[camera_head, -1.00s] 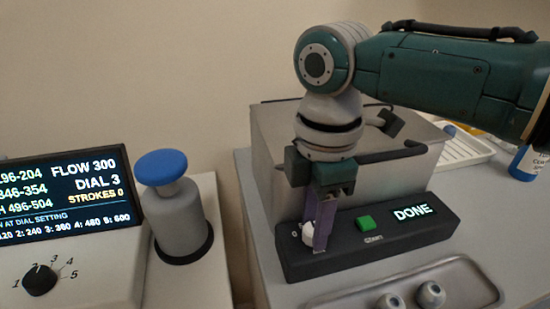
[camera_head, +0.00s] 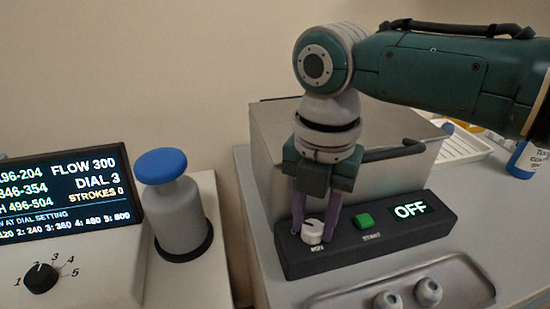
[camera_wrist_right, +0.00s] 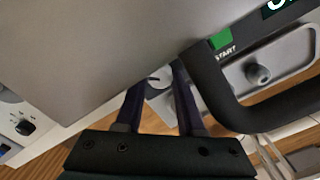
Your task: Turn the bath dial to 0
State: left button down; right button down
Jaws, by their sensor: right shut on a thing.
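The bath dial (camera_head: 312,236) is a small white knob on the left end of the bath's dark control panel (camera_head: 385,234). It also shows between my fingers in the right wrist view (camera_wrist_right: 160,77). My right gripper (camera_head: 314,224) points down and is shut on the dial, one finger on each side. The panel's display (camera_head: 410,210) reads OFF. The scale marks around the dial are mostly hidden by the fingers. My left gripper is not in view.
A green START button (camera_head: 364,220) sits just right of the dial. The grey metal bath (camera_head: 270,135) stands behind the panel, with a dark handle. A tray (camera_head: 455,275) with small round pieces lies in front. A blue-topped pump (camera_head: 178,215) and a black dial (camera_head: 40,278) are left.

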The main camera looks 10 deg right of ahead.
aim_at(313, 226)
jog(key=shift+a+r+n, duration=0.1)
jog(key=shift+n, duration=0.7)
jog(key=c, duration=0.8)
grip_release()
notch_tip(313, 226, up, 10)
jog(key=shift+f+p, duration=0.1)
jog(key=shift+p, duration=0.4)
